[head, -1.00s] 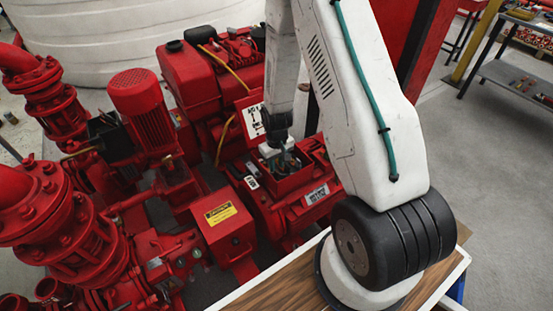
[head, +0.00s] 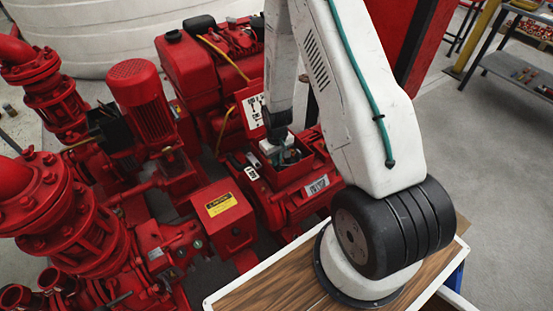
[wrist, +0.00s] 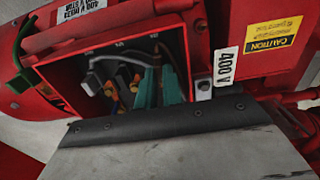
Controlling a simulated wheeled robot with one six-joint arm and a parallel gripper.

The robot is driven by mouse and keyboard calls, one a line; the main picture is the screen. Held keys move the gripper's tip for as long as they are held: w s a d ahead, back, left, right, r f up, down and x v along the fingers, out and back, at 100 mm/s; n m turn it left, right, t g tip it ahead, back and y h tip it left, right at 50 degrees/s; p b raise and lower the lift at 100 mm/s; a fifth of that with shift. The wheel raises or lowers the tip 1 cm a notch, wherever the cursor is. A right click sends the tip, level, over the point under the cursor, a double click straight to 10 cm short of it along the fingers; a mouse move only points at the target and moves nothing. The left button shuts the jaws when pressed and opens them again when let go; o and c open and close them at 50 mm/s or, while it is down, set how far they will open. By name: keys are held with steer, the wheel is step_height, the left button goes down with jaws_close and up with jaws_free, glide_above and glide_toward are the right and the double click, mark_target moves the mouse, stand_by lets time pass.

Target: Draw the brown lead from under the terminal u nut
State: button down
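The open red terminal box (wrist: 60,75) fills the middle of the wrist view, and it also shows in the head view (head: 291,184). Inside are a grey lead (wrist: 95,80), a pale lead (wrist: 128,58) and a dark brown lead (wrist: 168,52) at the right. Several brass-orange terminal parts (wrist: 112,93) sit below the leads. My gripper (wrist: 160,82) has two teal fingers reaching into the right part of the box, with a narrow gap between them. The brown lead runs down by the fingers; whether they grip it is unclear. The u nut cannot be made out.
A 400 V label (wrist: 227,67) and a yellow caution label (wrist: 273,34) are right of the opening. The box walls stand close around my fingers. Red pump pipes (head: 75,210) and a motor (head: 143,100) lie left; open floor is at right.

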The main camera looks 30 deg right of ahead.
steer(key=shift+s, duration=0.6)
steer(key=shift+s, duration=0.5)
steer(key=shift+s, duration=0.2)
steer(key=shift+r, duration=0.1)
step_height(320, 180, up, 10)
stand_by(1.0)
